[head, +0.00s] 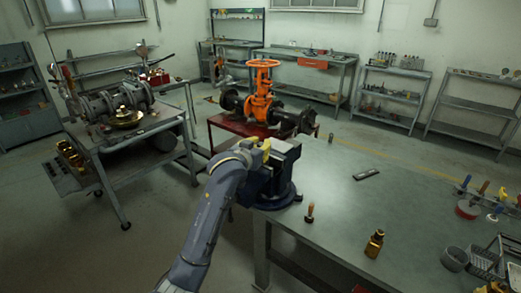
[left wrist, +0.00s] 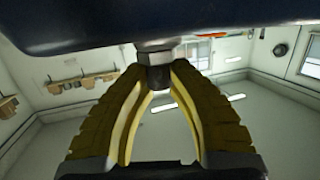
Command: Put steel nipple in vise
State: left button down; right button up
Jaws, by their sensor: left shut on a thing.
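The steel nipple (left wrist: 158,76) shows in the left wrist view as a short grey metal piece with a wider collar above it. My left gripper (left wrist: 157,72) is shut on it with its yellow-lined fingertips. In the head view my left gripper (head: 265,150) is at the dark blue vise (head: 284,172), by its jaws, and the nipple cannot be made out there. The vise stands on the near left corner of the workbench. A dark blue surface fills the top of the left wrist view, just above the nipple; whether they touch is unclear. My right gripper is not in view.
The workbench (head: 340,215) has free room right of the vise. An orange gate valve (head: 262,95) is behind the vise.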

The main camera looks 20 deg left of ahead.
pick_arm(q)
jog(key=shift+f, duration=0.7)
jog(key=shift+f, duration=0.1)
jog(key=c, duration=1.3)
grip_release()
jog(key=shift+f, duration=0.1)
jog(key=shift+r, duration=0.2)
jog(key=v, duration=1.2)
jog(key=shift+a, duration=0.1)
